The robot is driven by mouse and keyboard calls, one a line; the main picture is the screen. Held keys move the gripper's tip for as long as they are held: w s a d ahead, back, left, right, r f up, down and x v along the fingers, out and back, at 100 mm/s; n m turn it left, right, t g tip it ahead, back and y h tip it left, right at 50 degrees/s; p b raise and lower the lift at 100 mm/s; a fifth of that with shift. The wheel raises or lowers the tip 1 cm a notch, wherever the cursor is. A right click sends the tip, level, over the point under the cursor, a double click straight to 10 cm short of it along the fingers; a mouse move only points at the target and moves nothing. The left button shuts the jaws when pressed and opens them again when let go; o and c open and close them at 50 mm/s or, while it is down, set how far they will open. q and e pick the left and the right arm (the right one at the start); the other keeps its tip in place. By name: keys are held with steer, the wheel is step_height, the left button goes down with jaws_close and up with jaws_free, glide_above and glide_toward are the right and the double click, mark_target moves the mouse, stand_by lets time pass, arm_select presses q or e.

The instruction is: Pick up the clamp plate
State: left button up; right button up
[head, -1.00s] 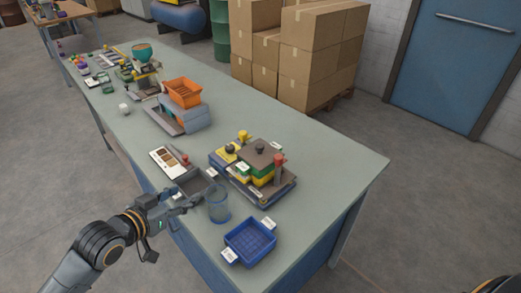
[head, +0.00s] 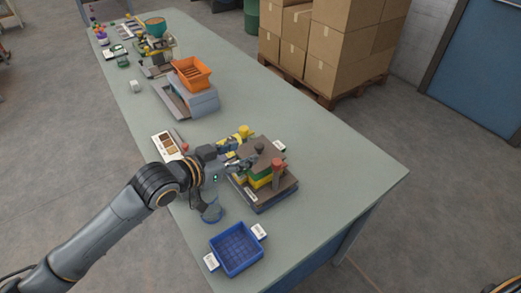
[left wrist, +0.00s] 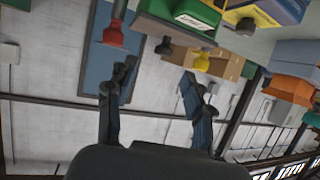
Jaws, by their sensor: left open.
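The clamp plate (head: 267,154) looks like the dark brown plate on top of the green and yellow layered fixture (head: 266,180). A black knob (head: 259,147) stands on it, and a red-topped post (head: 277,167) rises beside it. My left gripper (head: 241,164) is at the fixture's left side, close to the plate; its arm hides part of the fixture. In the left wrist view my left gripper (left wrist: 157,78) is open and empty. Beyond its fingers are the black knob (left wrist: 164,45), a red knob (left wrist: 113,35) and a green block (left wrist: 178,18). My right gripper is out of view.
A blue tray (head: 237,248) with white tags and a clear blue cup (head: 212,211) are near the front edge. A sample card (head: 167,145) lies left of my arm. An orange bin (head: 191,73) stands farther back. The table's right side (head: 350,170) is clear.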

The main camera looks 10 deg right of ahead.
mark_target(259, 145)
arm_select(q)
steer(key=x, duration=0.2)
steer(key=shift+w+d+f, duration=0.15)
steer(key=shift+w+d, duration=0.05)
steer(key=shift+d, duration=0.15)
steer(key=shift+w+d+f, duration=0.15)
steer(key=shift+d, duration=0.1)
steer(key=shift+w+d+p, duration=0.35)
steer(key=shift+p, duration=0.1)
steer(key=p+x, duration=0.1)
steer(key=x, duration=0.2)
steer(key=shift+w+f, duration=0.1)
steer(key=shift+w, duration=0.1)
steer(key=shift+w+d+f, duration=0.25)
steer(key=shift+d, duration=0.15)
jaws_close()
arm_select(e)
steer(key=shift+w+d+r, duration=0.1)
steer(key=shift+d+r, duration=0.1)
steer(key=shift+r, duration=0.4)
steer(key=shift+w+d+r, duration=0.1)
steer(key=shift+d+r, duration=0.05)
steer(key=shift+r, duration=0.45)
